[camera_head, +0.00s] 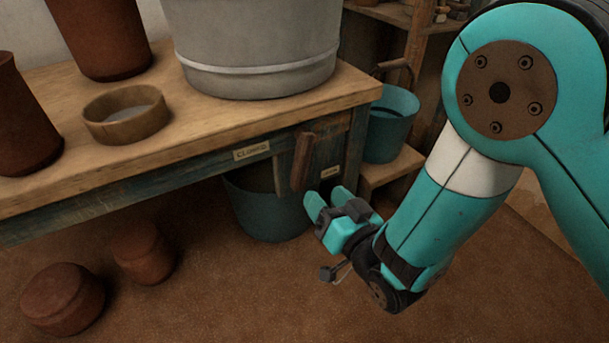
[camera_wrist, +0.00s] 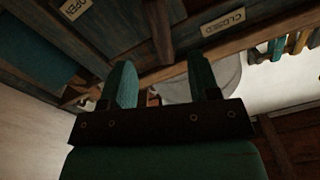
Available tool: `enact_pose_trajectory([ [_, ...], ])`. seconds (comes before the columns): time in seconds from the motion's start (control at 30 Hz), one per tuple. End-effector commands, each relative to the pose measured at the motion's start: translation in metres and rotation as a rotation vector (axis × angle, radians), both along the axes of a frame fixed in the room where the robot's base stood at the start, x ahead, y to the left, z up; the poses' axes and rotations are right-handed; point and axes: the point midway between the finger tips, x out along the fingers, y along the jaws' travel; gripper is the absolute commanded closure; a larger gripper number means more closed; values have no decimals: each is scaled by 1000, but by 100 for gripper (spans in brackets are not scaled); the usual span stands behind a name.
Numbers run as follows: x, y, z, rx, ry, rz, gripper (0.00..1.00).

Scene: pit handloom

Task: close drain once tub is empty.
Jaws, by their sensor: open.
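The grey tub (camera_head: 255,45) stands on the bench with its inside out of view, so I cannot tell whether it holds water. A wooden lever (camera_head: 303,160) hangs steeply downward at the bench's front corner; it also shows in the wrist view (camera_wrist: 160,30). A label reading CLOSED (camera_head: 251,150) is to its left, and a smaller label (camera_head: 328,172) is to its right. In the wrist view the labels read CLOSED (camera_wrist: 222,22) and OPEN (camera_wrist: 75,10). My gripper (camera_head: 329,200) is open and empty, just below and right of the lever, apparently not touching it.
A teal bucket (camera_head: 262,208) stands on the floor below the lever. Another teal bucket (camera_head: 392,120) is on a low wooden stand behind. The bench (camera_head: 190,135) holds a wooden bowl (camera_head: 125,113) and brown pots. Two lidded brown pots (camera_head: 62,298) sit on the floor at left.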

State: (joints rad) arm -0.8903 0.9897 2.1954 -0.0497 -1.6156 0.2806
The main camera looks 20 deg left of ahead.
Motion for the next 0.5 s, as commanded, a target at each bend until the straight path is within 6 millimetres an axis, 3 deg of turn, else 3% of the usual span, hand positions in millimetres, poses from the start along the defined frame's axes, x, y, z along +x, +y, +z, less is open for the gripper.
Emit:
enact_pose_trajectory([
  [0.3, 45, 52, -3, 3, -3, 6, 44],
  [0.5, 57, 71, 1, 0, 0, 1, 44],
])
